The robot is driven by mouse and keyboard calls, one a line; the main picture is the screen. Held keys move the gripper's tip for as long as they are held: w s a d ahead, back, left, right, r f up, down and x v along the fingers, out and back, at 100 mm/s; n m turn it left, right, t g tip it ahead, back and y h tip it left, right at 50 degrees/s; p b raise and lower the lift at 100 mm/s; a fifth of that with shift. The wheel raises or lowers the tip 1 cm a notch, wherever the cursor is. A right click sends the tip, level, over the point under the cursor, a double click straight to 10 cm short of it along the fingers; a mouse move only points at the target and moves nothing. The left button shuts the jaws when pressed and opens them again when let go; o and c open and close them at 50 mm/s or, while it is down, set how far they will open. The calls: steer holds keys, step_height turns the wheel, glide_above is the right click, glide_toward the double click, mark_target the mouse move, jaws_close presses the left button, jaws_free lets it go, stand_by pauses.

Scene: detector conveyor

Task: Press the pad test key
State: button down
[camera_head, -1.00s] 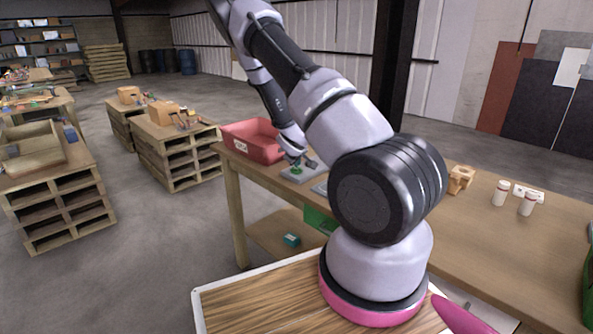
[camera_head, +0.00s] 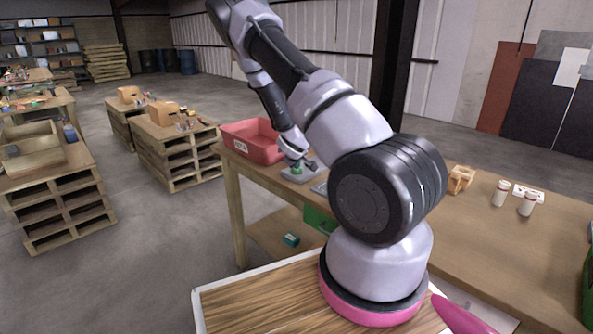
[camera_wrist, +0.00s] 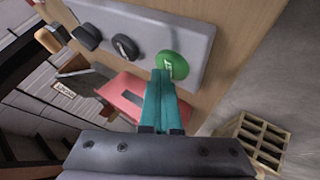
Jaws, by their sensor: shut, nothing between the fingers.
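The green key bears a pale mark that I cannot read. My gripper (camera_wrist: 160,73) is shut and empty, its teal fingertips at the near left edge of the green key. I cannot tell whether they touch it. In the head view the panel (camera_head: 290,178) lies on the table, with the green key (camera_head: 297,170) just under my gripper (camera_head: 302,164). I cannot tell which key is the pad test key.
A red bin (camera_head: 251,141) stands on the table (camera_head: 400,200) behind the panel. A wooden block piece (camera_head: 460,180) and two white bottles (camera_head: 501,194) stand at the right. Pallets (camera_head: 180,155) with boxes stand on the floor at the left.

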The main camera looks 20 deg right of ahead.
mark_target(297, 171)
steer(key=shift+r, duration=0.8)
steer(key=shift+r, duration=2.5)
steer(key=shift+r, duration=0.1)
